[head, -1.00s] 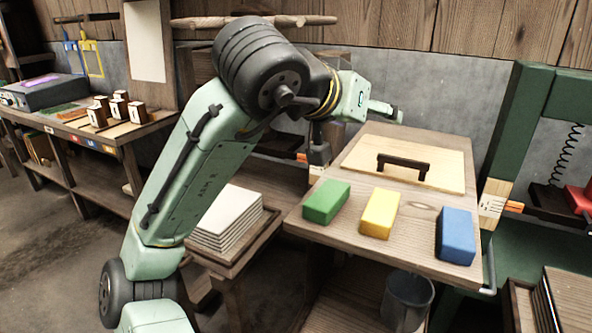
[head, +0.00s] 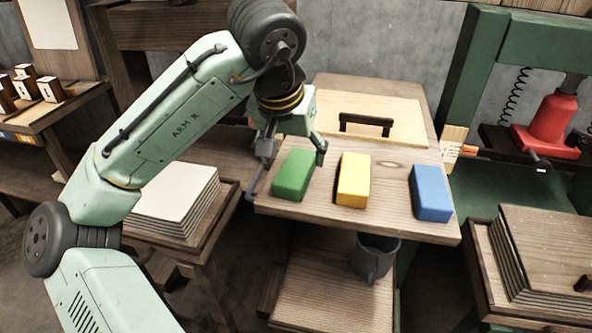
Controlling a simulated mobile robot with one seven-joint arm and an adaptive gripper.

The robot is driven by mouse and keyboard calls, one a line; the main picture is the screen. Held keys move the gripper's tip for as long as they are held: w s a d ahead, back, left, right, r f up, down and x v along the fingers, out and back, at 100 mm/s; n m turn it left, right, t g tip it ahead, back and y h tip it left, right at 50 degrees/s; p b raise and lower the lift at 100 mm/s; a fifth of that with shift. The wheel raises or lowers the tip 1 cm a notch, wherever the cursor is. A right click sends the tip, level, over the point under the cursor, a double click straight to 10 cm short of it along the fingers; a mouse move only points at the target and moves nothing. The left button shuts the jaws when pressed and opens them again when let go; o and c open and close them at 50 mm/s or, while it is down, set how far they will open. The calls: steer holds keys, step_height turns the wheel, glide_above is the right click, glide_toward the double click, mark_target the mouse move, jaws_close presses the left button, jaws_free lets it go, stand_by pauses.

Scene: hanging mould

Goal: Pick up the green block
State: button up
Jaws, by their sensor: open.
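The green block (head: 294,174) lies near the left edge of the wooden table (head: 390,216) in the head view. My gripper (head: 286,172) is open and reaches down over the block from behind. One finger shows at the block's left, by the table edge, and the other at its far right corner. I cannot tell whether either finger touches the block. The block appears to rest on the table top.
A yellow block (head: 353,180) stands close to the right of the green one, and a blue block (head: 430,193) lies farther right. A board with a dark handle (head: 367,124) lies behind them. A red jack (head: 550,125) stands at the right, and stacked white sheets (head: 172,200) at the left.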

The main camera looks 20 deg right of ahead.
mark_target(296, 167)
steer(key=shift+p+x, duration=0.45)
steer(key=shift+x, duration=1.9)
steer(key=shift+s+a, duration=0.1)
steer(key=shift+c, duration=0.5)
steer(key=c, duration=1.2)
